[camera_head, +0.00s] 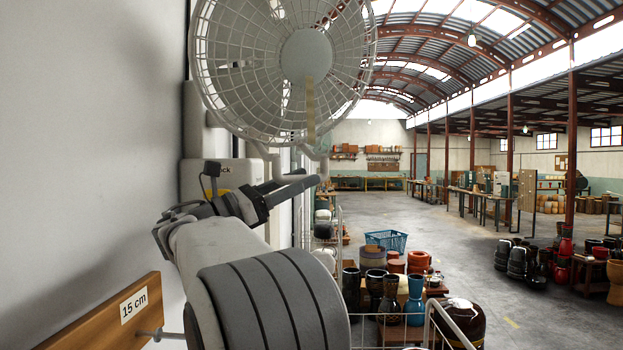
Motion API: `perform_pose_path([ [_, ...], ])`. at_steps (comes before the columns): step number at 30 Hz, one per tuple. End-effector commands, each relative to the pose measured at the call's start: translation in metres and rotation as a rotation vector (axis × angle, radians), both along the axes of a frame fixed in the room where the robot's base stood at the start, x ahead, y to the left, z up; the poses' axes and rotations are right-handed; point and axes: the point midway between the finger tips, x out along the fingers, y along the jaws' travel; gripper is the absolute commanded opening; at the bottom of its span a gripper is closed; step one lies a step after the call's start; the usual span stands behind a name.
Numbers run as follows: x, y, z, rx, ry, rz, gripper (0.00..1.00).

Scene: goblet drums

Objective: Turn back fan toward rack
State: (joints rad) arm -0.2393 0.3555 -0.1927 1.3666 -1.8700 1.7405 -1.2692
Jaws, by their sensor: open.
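The fan (284,62) hangs on the white wall at the upper left. It has a pale round wire guard, a grey hub and a tan strip hanging from the front. Its wall mount carries a partly hidden label ending in "ck". My gripper (316,205) is open just below the fan's guard, near the pale bracket under it. I cannot tell whether it touches the fan. My arm hides part of the mount. A wire rack (341,228) stands beyond my gripper, partly hidden by my arm; I cannot tell whether it is the task's rack.
A wooden board (98,318) labelled "15 cm" juts out at the lower left. Several goblet drums (414,290) stand low ahead, with a blue basket (386,240) behind them. A wire rail (452,327) crosses the bottom. Open floor (480,265) lies to the right.

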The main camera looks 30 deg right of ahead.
Motion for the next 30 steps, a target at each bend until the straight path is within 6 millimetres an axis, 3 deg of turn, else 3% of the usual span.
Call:
perform_pose_path([
  [6, 0.003, 0.031, -0.014, 0.000, -0.001, 0.000, 0.52],
  [11, 0.003, 0.038, -0.017, -0.001, -0.001, -0.002, 0.52],
  [25, 0.002, 0.038, -0.017, 0.003, 0.000, -0.002, 0.52],
  [30, -0.008, 0.019, -0.033, 0.103, -0.014, 0.031, 0.52],
])
